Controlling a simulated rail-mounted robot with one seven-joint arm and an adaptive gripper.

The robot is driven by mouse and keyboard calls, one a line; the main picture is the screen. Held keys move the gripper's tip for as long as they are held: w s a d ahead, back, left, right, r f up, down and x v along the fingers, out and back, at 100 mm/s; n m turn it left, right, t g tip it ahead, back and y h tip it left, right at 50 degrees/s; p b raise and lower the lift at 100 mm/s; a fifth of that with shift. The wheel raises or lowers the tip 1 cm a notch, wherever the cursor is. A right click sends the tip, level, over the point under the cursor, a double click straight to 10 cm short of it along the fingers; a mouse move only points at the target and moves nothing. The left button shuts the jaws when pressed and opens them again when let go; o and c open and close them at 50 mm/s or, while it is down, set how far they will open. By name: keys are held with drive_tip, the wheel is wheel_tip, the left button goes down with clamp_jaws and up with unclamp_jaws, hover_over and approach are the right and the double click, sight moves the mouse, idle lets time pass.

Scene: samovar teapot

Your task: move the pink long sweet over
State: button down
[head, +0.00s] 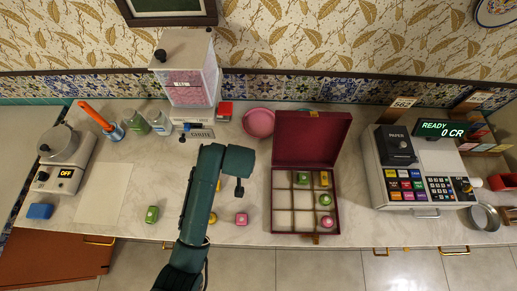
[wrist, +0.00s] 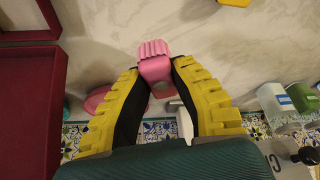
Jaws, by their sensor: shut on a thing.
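The pink long sweet (wrist: 154,58) shows in the wrist view between the yellow-and-black fingertips of my gripper (wrist: 158,76). The fingers are shut on it, and its ridged end sticks out past the tips. In the head view my gripper (head: 239,188) hangs over the counter, left of the sweets box; I cannot make out the held sweet between its fingers there. The box (head: 275,213) is dark red, with its lid open and a divided tray. It holds green, yellow and pink sweets, and several compartments are empty.
A pink piece (head: 241,219) shows just below my gripper, a yellow sweet (head: 212,218) to its left and a green sweet (head: 152,214) farther left. A pink bowl (head: 258,122) stands behind, near a dispenser (head: 187,83). A cash register (head: 412,170) is right of the box.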

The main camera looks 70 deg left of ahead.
sight(282, 177)
drive_tip(key=w+d+r+m+t, duration=0.1)
drive_tip(key=w+d+r+m, duration=0.1)
drive_tip(key=w+d, duration=0.35)
drive_tip(key=w+d+r+m, duration=0.1)
drive_tip(key=w+d+m, duration=0.1)
drive_tip(key=w, duration=0.6)
drive_tip(key=f, duration=0.3)
drive_tip(key=d+f+b, duration=0.1)
drive_tip(key=f, duration=0.5)
drive_tip(key=shift+d+f+b, duration=0.15)
drive_tip(key=shift+f+b, duration=0.25)
drive_tip(key=shift+f, duration=0.15)
drive_tip(key=c, duration=1.3)
unclamp_jaws()
drive_tip(key=shift+o, duration=0.2)
drive_tip(key=p+v, duration=0.2)
drive_tip(key=v, duration=1)
drive_tip(key=shift+s+a+r, duration=0.2)
drive_tip(key=shift+a+r, duration=0.05)
